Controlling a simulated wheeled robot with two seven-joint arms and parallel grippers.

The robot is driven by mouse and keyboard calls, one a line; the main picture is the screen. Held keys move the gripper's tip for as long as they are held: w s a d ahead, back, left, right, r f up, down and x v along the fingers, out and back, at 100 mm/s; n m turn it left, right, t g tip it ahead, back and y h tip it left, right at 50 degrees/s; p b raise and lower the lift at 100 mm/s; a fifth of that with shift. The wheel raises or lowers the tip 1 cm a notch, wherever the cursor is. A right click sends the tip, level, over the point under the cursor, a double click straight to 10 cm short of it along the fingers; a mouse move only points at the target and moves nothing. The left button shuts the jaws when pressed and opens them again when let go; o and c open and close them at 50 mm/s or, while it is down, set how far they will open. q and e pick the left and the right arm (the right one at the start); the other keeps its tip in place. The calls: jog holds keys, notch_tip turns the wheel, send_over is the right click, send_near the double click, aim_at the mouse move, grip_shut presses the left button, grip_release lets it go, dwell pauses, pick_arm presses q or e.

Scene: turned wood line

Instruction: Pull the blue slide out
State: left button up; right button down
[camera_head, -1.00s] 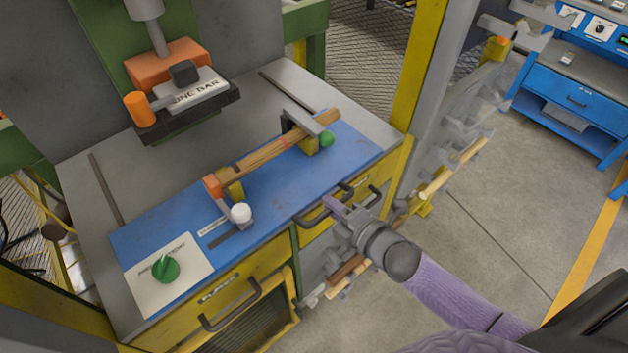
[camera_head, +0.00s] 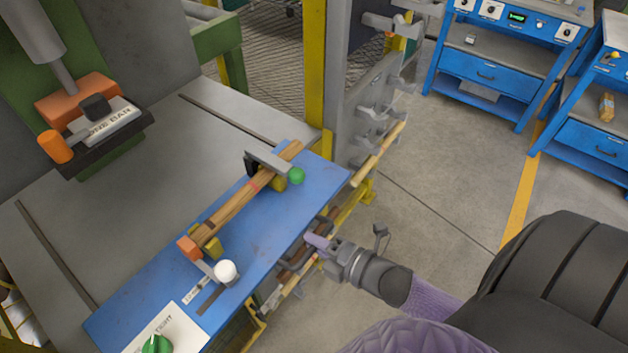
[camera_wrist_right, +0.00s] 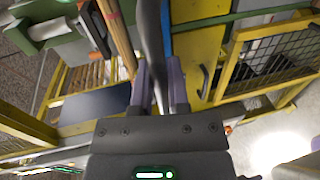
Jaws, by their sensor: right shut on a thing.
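The blue slide (camera_head: 255,235) is a flat blue plate that sticks out toward me past the front edge of the grey table. On it lies a wooden bar (camera_head: 225,215) between yellow supports, with an orange block at its near end. My right gripper (camera_head: 315,243) is at the slide's front edge. In the right wrist view its purple fingers (camera_wrist_right: 160,88) are shut around a dark handle bar (camera_wrist_right: 154,45), with a thin blue edge of the slide beside it. My left gripper is not in view.
The grey table (camera_head: 130,200) carries a press with an orange block (camera_head: 80,97) at the back left. A yellow post (camera_head: 318,75) and a rack with wooden rods (camera_head: 380,150) stand right of the slide. Blue benches (camera_head: 485,75) are farther off. The floor at right is open.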

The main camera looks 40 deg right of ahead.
jog(key=shift+s+f, duration=0.1)
jog(key=shift+f, duration=0.05)
jog(key=c, duration=0.9)
grip_release()
jog(key=shift+s, duration=0.1)
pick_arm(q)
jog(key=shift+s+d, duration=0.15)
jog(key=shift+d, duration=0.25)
pick_arm(e)
jog(key=shift+d, duration=0.1)
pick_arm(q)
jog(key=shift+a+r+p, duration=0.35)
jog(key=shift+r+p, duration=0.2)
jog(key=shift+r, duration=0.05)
pick_arm(e)
jog(key=v, duration=1)
jog(key=shift+s, duration=0.1)
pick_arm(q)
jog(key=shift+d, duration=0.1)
